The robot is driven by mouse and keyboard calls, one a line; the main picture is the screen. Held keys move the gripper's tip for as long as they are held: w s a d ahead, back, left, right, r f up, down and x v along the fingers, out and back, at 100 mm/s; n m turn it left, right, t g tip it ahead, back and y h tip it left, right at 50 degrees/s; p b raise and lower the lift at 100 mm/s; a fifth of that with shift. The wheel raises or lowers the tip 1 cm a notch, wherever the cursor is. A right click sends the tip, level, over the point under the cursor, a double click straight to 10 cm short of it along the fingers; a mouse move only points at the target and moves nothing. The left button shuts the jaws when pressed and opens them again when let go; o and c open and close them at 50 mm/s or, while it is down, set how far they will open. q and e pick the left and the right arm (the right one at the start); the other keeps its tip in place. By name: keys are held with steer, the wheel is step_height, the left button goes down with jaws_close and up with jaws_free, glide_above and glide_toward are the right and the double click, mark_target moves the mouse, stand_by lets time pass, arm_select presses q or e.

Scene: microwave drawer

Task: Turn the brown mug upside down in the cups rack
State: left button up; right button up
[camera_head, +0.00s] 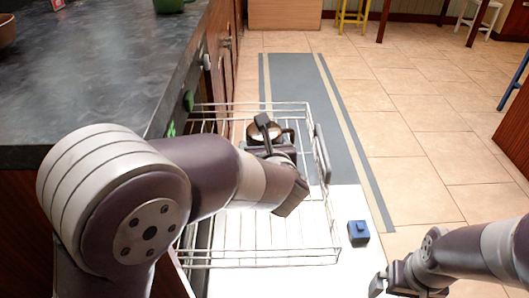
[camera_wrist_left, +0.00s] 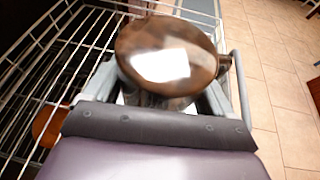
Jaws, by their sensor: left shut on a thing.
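The brown mug (camera_head: 262,131) is held by my left gripper (camera_head: 268,140) over the far part of the wire cups rack (camera_head: 262,262). In the left wrist view the mug (camera_wrist_left: 167,52) shows a round, shiny brown face between the fingers of my left gripper (camera_wrist_left: 172,100). I cannot tell surely whether this face is its base or its opening. The rack (camera_wrist_left: 75,55) is pulled out beside the counter, and its wires run left of the mug. My right gripper (camera_head: 382,283) is low at the right, away from the rack; its finger gap is unclear.
A dark counter (camera_head: 95,70) borders the rack on the left. Green items (camera_head: 188,101) sit at the rack's counter side. A small blue block (camera_head: 358,232) is right of the rack. A reddish-brown object (camera_wrist_left: 48,124) shows beneath the wires. Open tiled floor (camera_head: 440,140) lies right.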

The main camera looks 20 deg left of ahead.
arm_select(q)
step_height(320, 180, up, 8)
steer(key=p, duration=0.6)
steer(key=shift+r, duration=0.15)
steer(key=shift+f, duration=0.2)
